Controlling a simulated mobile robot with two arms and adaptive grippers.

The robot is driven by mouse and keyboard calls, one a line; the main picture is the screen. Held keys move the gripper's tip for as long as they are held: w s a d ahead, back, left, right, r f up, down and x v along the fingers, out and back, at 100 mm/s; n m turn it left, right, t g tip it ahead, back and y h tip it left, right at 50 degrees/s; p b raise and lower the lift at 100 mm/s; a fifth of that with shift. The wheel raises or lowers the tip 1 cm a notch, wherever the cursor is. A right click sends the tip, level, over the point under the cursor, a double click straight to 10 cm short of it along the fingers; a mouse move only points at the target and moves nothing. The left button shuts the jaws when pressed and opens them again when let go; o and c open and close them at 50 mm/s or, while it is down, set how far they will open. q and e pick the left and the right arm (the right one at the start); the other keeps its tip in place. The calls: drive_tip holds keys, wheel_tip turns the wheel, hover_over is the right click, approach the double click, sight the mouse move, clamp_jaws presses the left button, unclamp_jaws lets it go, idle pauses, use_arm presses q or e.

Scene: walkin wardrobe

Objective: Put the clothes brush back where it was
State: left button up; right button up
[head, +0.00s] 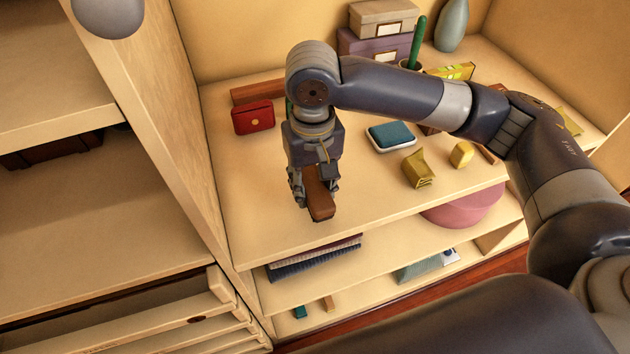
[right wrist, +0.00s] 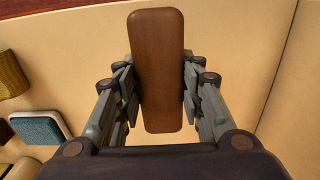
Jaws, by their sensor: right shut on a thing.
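The clothes brush (head: 320,204) is a brown wooden block with rounded ends. My right gripper (head: 315,190) is shut on it, over the front left part of the upper shelf board (head: 275,222). In the right wrist view the brush (right wrist: 157,70) lies lengthwise between the two fingers (right wrist: 160,95), its brown back facing the camera. I cannot tell whether its underside touches the board. My left gripper is not in view.
A red case (head: 253,117) stands behind and left of the gripper. A blue-topped white box (head: 391,136) and yellow pieces (head: 418,170) lie to the right. Boxes (head: 382,18), a green cactus-like item (head: 417,42) and a vase (head: 452,25) stand at the back. Bare board surrounds the brush.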

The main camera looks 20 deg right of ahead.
sight(315, 184)
drive_tip(key=shift+w+d, duration=0.35)
drive_tip(key=shift+w, duration=0.4)
drive_tip(key=shift+w+d+f, duration=0.2)
drive_tip(key=shift+w+d, duration=0.05)
drive_tip(key=shift+w, duration=0.2)
wheel_tip(315, 184, down, 3)
drive_tip(key=shift+r+p, duration=0.1)
drive_tip(key=shift+p, duration=0.2)
drive_tip(key=shift+f, duration=0.3)
drive_tip(key=o, duration=1.2)
use_arm(q)
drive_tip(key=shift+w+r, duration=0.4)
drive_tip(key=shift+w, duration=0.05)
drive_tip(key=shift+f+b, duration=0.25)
drive_tip(key=shift+b, duration=0.05)
use_arm(e)
wheel_tip(315, 184, up, 12)
drive_tip(key=shift+r, duration=0.1)
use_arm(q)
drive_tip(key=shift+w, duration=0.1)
